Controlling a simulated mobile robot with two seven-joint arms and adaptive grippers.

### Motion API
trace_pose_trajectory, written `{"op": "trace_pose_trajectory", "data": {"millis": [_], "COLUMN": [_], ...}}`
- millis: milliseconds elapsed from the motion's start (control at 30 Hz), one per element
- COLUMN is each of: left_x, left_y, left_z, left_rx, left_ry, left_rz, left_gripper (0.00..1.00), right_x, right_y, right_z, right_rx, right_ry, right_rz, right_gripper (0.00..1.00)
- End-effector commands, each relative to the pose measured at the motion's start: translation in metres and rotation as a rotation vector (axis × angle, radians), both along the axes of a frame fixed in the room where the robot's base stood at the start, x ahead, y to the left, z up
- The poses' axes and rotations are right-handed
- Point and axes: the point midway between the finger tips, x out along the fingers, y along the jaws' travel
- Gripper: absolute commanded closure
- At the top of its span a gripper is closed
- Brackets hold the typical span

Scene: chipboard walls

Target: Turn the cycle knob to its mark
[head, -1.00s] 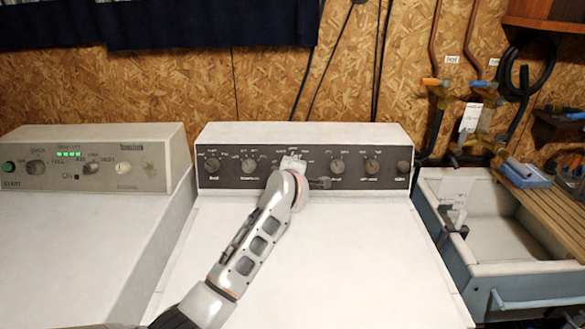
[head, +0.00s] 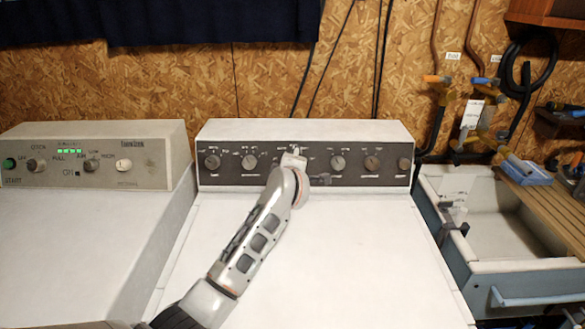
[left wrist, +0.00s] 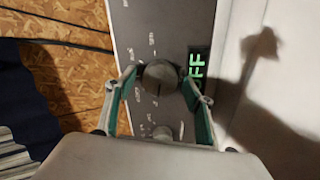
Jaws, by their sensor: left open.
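A round grey knob (left wrist: 160,77) with a dark line across its face sits on the dark control panel in the left wrist view. My left gripper (left wrist: 159,84) is open, with one teal-lined finger on either side of this knob; I cannot tell whether they touch it. In the head view my left gripper (head: 293,160) is at the middle of the dark panel (head: 228,177), and my wrist hides the knob there. A green lit display (left wrist: 197,65) beside the knob ends in "FF". The panel lettering is too small to read. My right gripper is not in view.
Other knobs stand along the panel, including ones left (head: 249,162) and right (head: 338,162) of my gripper. Another knob (left wrist: 162,133) is close by in the wrist view. A beige machine (head: 100,150) stands left, a sink (head: 500,225) right. The white top (head: 340,260) is clear.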

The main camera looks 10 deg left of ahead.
Motion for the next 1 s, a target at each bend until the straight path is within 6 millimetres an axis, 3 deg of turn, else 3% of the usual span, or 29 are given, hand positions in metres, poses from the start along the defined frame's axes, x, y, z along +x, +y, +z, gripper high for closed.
{"op": "trace_pose_trajectory", "data": {"millis": [167, 633, 1000], "left_x": [-0.018, -0.093, -0.109], "left_y": [-0.003, -0.015, -0.017], "left_z": [0.006, 0.035, 0.04], "left_rx": [0.0, -0.002, -0.001], "left_ry": [-0.001, 0.0, 0.002], "left_rz": [-0.001, -0.001, 0.0], "left_gripper": [0.47, 0.47, 0.47], "right_x": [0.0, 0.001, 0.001], "right_y": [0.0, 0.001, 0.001], "right_z": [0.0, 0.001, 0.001], "right_rx": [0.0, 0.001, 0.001], "right_ry": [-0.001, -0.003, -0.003], "right_rz": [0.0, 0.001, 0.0], "right_gripper": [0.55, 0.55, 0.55]}}
